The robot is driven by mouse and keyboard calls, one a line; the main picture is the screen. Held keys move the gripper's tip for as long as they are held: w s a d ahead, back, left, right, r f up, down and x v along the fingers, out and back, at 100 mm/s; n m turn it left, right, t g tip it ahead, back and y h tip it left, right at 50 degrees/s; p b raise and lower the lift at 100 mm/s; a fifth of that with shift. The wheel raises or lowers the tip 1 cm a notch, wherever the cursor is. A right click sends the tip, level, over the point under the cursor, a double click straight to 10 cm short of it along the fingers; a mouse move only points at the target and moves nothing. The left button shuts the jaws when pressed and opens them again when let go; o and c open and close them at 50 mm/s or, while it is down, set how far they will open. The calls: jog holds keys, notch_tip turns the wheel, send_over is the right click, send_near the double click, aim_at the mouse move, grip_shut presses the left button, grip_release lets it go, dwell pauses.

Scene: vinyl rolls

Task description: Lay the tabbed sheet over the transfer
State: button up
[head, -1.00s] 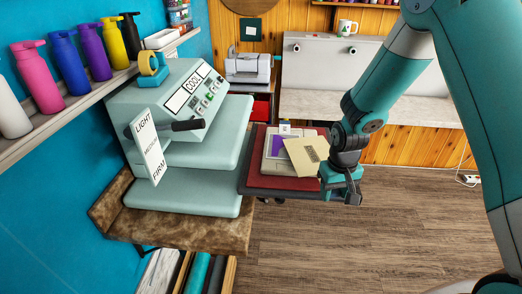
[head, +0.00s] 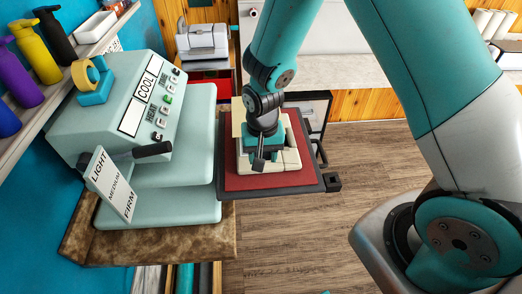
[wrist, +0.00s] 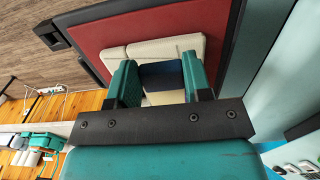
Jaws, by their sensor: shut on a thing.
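The tabbed sheet (head: 238,116) is tan, and part of it shows beside my wrist in the head view, over the cream garment. My gripper (wrist: 160,80) is shut on it, low over the garment; my arm hides most of the sheet in the head view. The cream garment (head: 291,158) lies folded on the red pad (head: 265,182) and also shows in the wrist view (wrist: 160,49). A dark blue patch (wrist: 160,75) shows between my fingers; I cannot tell whether it is the transfer. The purple transfer is hidden in the head view.
The pale green heat press (head: 140,120) stands open left of the pad, with a handle and a LIGHT/MEDIUM/FIRM sign (head: 112,184). The pad has a dark frame (head: 322,186) with a handle at its right. Bottles (head: 30,65) line the left shelf.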

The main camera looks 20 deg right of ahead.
jog(key=shift+s, duration=0.2)
notch_tip(320, 180, down, 10)
jog(key=b, duration=0.7)
jog(key=shift+r, duration=0.2)
jog(key=o, duration=1.3)
jog(key=shift+o, duration=0.2)
notch_tip(320, 180, up, 18)
jog(key=b, duration=0.3)
jog(key=shift+f, duration=0.25)
jog(key=shift+s, duration=0.1)
